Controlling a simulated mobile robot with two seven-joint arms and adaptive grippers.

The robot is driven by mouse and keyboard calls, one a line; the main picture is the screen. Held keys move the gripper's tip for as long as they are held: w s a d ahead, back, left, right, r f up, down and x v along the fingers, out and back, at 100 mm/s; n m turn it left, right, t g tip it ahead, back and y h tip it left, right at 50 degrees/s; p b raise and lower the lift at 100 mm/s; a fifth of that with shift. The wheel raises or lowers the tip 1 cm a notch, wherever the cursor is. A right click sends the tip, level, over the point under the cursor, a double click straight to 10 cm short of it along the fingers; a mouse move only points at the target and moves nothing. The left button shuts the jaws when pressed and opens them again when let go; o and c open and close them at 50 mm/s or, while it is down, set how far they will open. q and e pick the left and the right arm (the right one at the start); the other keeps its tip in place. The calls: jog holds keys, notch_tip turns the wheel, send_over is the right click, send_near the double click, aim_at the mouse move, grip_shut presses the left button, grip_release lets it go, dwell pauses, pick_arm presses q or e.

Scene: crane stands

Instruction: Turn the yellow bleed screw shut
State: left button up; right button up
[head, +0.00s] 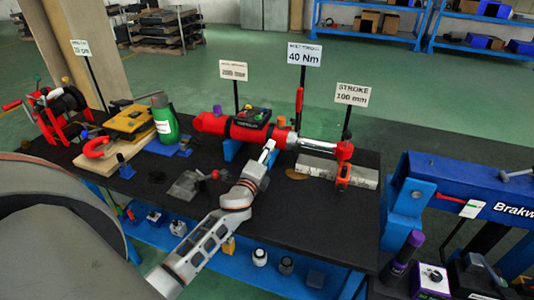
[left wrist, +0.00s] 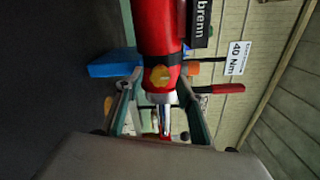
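The yellow bleed screw (left wrist: 159,78) is a small hex-shaped piece on the end section of the red cylinder (left wrist: 158,30) in the left wrist view. In the head view the red cylinder (head: 240,130) lies across the black table, and I cannot make out the screw there. My left gripper (head: 269,148) is at the cylinder's near side, by its chrome rod end. In the left wrist view its fingers (left wrist: 157,84) are apart, one on each side of the screw, with nothing visibly clamped. Whether they touch the cylinder is unclear. My right gripper is not in view.
A chrome rod (head: 318,146) runs right to a red end piece. Signs on posts stand behind, including a 40 Nm sign (head: 304,55). A green bottle (head: 165,120) and a red winch (head: 58,110) stand left. A blue press frame (head: 470,190) is at right.

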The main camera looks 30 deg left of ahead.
pick_arm(q)
jog(key=shift+s, duration=0.1)
jog(key=v, duration=1.2)
dwell(0.4)
